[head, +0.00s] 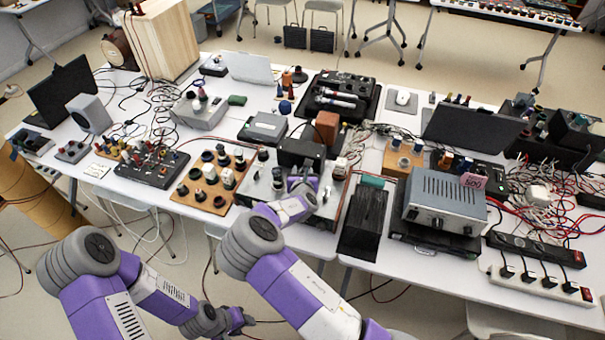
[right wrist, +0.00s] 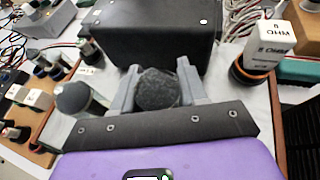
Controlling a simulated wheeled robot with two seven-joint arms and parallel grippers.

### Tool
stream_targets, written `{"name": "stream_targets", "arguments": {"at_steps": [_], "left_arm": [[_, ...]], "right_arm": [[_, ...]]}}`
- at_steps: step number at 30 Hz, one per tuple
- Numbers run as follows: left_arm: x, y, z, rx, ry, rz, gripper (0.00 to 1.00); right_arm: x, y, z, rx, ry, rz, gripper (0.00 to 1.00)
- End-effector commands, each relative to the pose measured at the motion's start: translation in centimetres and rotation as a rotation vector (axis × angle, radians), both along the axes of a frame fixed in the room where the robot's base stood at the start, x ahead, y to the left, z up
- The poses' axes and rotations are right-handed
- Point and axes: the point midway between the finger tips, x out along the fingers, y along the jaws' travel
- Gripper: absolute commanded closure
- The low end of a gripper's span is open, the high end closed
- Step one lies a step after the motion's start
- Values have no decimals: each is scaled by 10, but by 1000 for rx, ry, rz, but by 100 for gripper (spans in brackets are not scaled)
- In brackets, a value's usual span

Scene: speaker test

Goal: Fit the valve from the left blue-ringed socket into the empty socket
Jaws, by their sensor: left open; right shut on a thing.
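My right gripper (head: 300,187) is over the silver chassis (head: 262,190), in front of its black box (head: 300,152). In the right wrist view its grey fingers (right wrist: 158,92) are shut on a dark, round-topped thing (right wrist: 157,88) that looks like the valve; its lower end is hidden. A grey round-topped part (right wrist: 75,97) stands to the left of the fingers. At right a white lettered block (right wrist: 267,42) stands in an orange-ringed socket (right wrist: 250,73). I cannot make out the blue-ringed or empty socket. My left gripper (head: 240,319) is open and empty, low in front of the table.
A wooden board (head: 190,200) with several sockets and parts lies left of the chassis. A long black box (head: 364,215) and a grey power supply (head: 443,200) stand to its right. In the wrist view the black box (right wrist: 150,35) rises close behind the fingers.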

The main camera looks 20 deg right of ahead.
Motion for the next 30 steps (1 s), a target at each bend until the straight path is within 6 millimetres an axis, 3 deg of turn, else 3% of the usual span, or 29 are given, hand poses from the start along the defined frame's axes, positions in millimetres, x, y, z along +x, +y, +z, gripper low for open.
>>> {"name": "stream_targets", "arguments": {"at_steps": [15,16,20,30], "left_arm": [[0,0,-9,0,0,0,57],[0,0,-8,0,0,0,57],[0,0,-7,0,0,0,57],[0,0,-6,0,0,0,57]], "right_arm": [[0,0,-11,0,-2,0,88],[0,0,-11,1,-1,0,54],[0,0,-10,1,-1,0,35],[0,0,-8,0,-2,0,32]]}}
